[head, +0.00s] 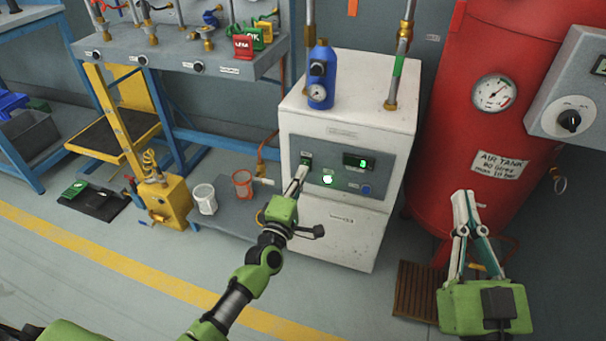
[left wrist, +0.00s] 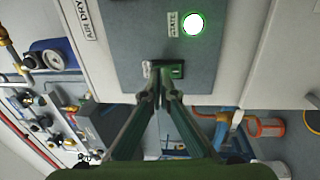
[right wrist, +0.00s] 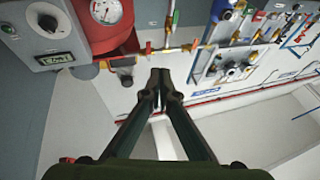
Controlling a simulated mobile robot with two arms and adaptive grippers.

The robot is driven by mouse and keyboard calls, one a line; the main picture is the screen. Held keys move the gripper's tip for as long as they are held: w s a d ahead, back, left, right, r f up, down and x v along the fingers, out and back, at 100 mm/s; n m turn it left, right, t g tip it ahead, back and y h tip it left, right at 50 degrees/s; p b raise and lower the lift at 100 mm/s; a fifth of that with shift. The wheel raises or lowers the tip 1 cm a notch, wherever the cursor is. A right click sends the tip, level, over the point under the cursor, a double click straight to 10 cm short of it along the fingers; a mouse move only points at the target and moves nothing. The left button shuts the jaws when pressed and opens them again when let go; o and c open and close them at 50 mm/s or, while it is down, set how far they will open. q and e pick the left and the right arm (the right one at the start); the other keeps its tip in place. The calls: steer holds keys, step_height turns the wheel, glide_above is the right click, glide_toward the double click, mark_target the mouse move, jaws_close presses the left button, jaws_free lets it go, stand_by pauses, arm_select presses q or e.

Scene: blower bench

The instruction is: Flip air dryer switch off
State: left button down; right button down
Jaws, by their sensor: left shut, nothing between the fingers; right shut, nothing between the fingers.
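The air dryer is a white cabinet (head: 340,120) with a grey front panel, in the middle of the head view. Its small dark switch (head: 306,158) is at the panel's left, and it also shows in the left wrist view (left wrist: 177,70). A green lamp (head: 327,179) and a green display (head: 358,161) are lit. My left gripper (head: 301,170) is shut and empty, its tips right at the switch and partly covering it in the left wrist view (left wrist: 160,72). I cannot tell if they touch. My right gripper (head: 465,195) is shut and empty in front of the red tank.
The red air tank (head: 450,110) stands right of the dryer, with a grey knob box (head: 570,100) beside it. A blue filter (head: 321,75) and pipes rise from the dryer's top. A low shelf with cups (head: 203,198) and a yellow unit (head: 165,200) are left.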

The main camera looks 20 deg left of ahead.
arm_select(q)
steer(key=shift+w, duration=0.65)
arm_select(e)
steer(key=shift+s+r+t, duration=0.25)
steer(key=shift+r, duration=0.25)
steer(key=shift+s+r+t, duration=0.2)
steer(key=shift+r+t, duration=0.05)
steer(key=shift+r, duration=0.2)
arm_select(q)
steer(key=shift+r, duration=0.1)
steer(key=shift+w+r, duration=0.15)
steer(key=shift+w, duration=0.2)
steer(key=shift+s, duration=0.1)
arm_select(e)
steer(key=shift+a+f, duration=0.1)
steer(key=shift+f, duration=0.05)
